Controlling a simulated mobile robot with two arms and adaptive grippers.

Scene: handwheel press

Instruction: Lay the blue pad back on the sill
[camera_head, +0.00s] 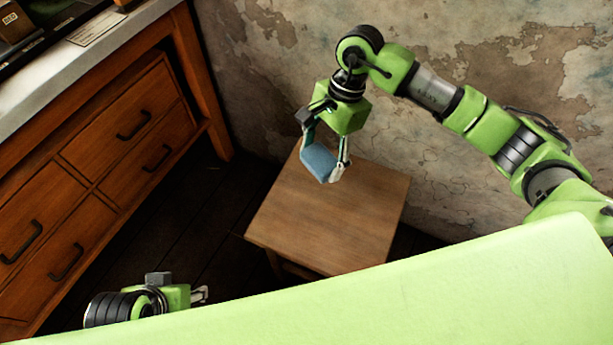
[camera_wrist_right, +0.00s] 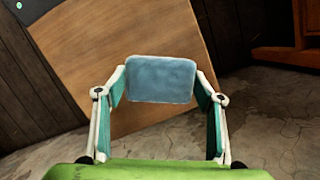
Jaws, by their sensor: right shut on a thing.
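The blue pad (camera_head: 318,161) is a small flat block with rounded corners. My right gripper (camera_head: 325,158) is shut on it and holds it by two opposite edges, over the far left part of a wooden stool top. In the right wrist view the pad (camera_wrist_right: 161,79) sits between the two fingers of the right gripper (camera_wrist_right: 160,84). I cannot tell how far the pad is above the stool. My left gripper (camera_head: 202,295) is low at the lower left, partly hidden, and I see nothing in it. I cannot make out a sill for certain.
The wooden stool (camera_head: 345,220) has a bare top and stands near the stained wall (camera_head: 270,70). A wooden drawer cabinet (camera_head: 120,150) with a grey worktop (camera_head: 60,80) stands at left. Dark floor (camera_head: 225,225) lies between cabinet and stool.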

